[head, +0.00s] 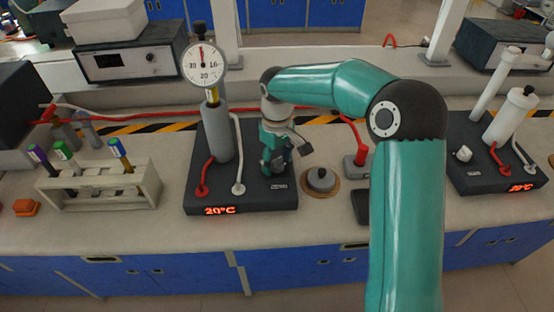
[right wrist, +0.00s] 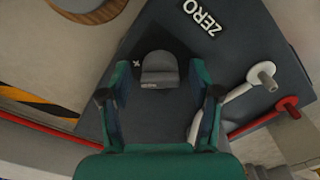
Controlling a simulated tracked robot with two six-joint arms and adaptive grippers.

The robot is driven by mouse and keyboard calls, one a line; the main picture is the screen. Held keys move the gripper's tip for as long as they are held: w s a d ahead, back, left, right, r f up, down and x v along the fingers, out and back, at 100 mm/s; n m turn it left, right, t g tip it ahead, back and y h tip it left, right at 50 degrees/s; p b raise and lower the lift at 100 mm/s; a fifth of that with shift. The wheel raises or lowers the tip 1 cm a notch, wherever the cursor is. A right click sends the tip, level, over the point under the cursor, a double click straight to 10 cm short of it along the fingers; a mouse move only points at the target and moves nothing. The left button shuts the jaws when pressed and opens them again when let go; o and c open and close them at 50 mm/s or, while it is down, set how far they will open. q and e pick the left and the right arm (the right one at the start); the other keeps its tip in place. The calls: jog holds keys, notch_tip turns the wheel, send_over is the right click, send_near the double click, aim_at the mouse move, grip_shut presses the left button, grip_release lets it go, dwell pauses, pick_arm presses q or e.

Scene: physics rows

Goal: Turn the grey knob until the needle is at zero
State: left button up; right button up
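The dial gauge (head: 204,64) stands on a post above the dark base (head: 235,195), and its red needle points about straight up. The scale is too small to read exactly. The grey knob (right wrist: 159,70) shows in the right wrist view on the dark base, near the ZERO label (right wrist: 200,15). In the head view my gripper hides the knob. My right gripper (head: 274,168) points down over the base, and its open fingers (right wrist: 161,84) lie on either side of the knob with gaps visible. My left gripper is not in view.
A rack of colour-capped tubes (head: 100,187) stands left of the base. A grey round weight (head: 320,179) lies on a brown disc to the right, close to my gripper. A red-and-grey item (head: 356,166) and a second apparatus (head: 493,172) stand farther right. Red and white hoses join the base.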

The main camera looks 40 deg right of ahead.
aim_at(277, 159)
jog(key=c, duration=1)
jog(key=shift+m, duration=0.5)
jog(key=o, duration=1.1)
jog(key=shift+r, duration=0.2)
notch_tip(277, 159, up, 12)
jog(key=shift+f, duration=0.2)
